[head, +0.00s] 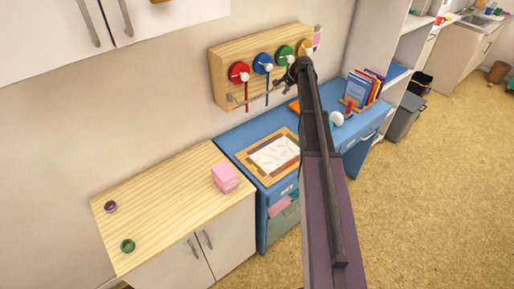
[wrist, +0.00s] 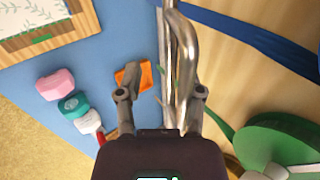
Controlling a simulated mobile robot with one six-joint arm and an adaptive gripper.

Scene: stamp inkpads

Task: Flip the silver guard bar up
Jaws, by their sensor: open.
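The silver guard bar (head: 236,99) runs low across the front of a wooden wall rack (head: 222,68) in the head view. In the wrist view the shiny bar (wrist: 183,45) has a bend and runs down toward my gripper (wrist: 160,94). My gripper is open, and the bar lies between its fingers in the picture, nearer the right one. I cannot tell whether they touch. In the head view my gripper (head: 287,84) is at the rack, and my arm hides part of its right side.
Red (head: 238,73), blue (head: 263,63) and green (head: 284,55) round pads hang on the rack. A blue desk (head: 232,134) below holds a framed paper (head: 272,155) and books (head: 362,88). A wooden counter (head: 160,200) holds pink blocks (head: 224,178) and tape rolls.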

